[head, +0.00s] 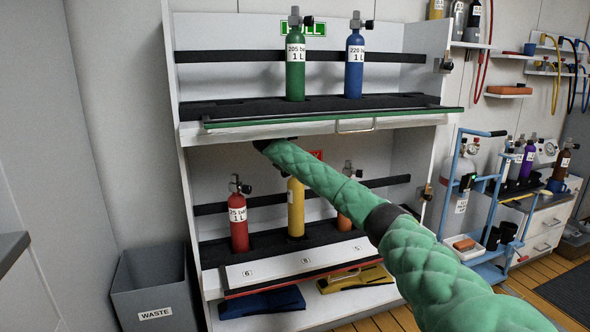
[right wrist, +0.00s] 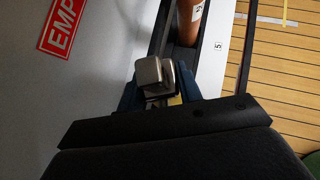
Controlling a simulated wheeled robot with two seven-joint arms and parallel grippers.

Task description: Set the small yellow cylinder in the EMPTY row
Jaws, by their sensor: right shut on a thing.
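The yellow cylinder (head: 296,208) stands upright in the lower row of the rack, behind the number 8 mark, between a red cylinder (head: 238,222) and an orange cylinder (head: 344,219). Its base appears level with theirs, in the dark rail; its top is hidden behind my right arm. In the right wrist view my right gripper (right wrist: 160,84) is shut on the cylinder's grey valve (right wrist: 150,72), with a sliver of yellow below. The red EMPTY sign (right wrist: 62,28) is partly in that view, behind this row. My left gripper is out of view.
The upper shelf, under a green sign (head: 318,28), holds a green cylinder (head: 296,75) and a blue cylinder (head: 354,65); its front edge overhangs the lower row. A waste bin (head: 152,285) stands at left. A blue trolley (head: 478,220) stands at right.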

